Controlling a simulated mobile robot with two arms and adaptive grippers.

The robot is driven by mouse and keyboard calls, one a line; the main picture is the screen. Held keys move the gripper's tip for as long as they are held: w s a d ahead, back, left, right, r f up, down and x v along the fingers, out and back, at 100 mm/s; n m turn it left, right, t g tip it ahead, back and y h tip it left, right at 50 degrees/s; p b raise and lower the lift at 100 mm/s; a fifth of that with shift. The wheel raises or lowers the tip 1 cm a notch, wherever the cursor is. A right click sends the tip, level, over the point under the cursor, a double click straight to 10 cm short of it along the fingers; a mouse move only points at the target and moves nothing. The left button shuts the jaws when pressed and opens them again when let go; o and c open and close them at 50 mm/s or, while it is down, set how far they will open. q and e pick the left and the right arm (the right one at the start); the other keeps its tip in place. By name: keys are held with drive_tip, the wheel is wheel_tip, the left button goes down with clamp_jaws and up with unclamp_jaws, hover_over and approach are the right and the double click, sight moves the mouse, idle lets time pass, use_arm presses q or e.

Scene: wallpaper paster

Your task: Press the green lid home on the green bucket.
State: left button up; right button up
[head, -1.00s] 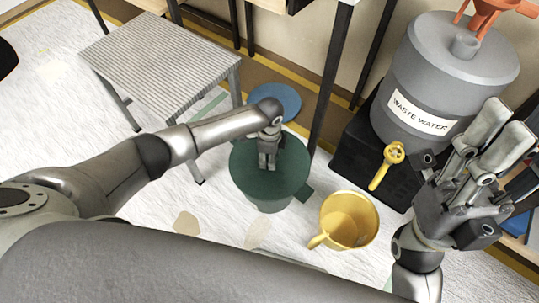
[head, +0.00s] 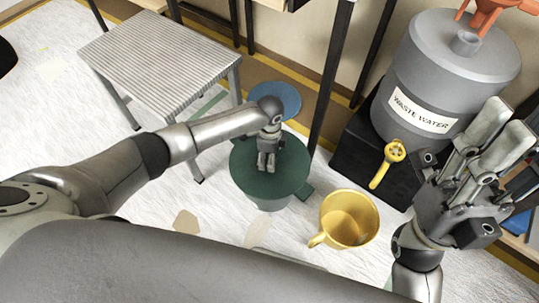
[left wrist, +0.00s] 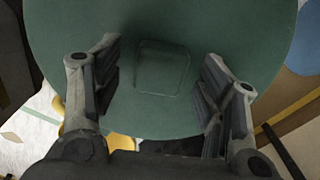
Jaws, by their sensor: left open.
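The dark green round lid (head: 292,158) lies over the top of the green bucket (head: 268,204), which stands on the floor. I cannot tell whether its rim is fully seated. In the left wrist view the lid (left wrist: 160,115) fills most of the picture, with a faint rounded-square outline in its middle. My left gripper (head: 266,161) is over the lid, pointing down; its open fingers also show in the left wrist view (left wrist: 160,84), either side of the outline, with nothing between them. Contact with the lid is unclear. My right gripper (head: 503,137) is raised at the right, open and empty.
A yellow jug (head: 349,222) stands just right of the bucket. A grey waste water barrel (head: 444,68) with a yellow tap (head: 388,164) sits on a black stand (head: 360,155). A ribbed metal stool (head: 155,58) is at left; a blue disc (head: 284,100) lies behind the bucket.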

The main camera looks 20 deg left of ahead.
use_arm(q)
wheel_tip(320, 180, up, 11)
drive_tip(key=shift+r, duration=0.15)
idle(0.6)
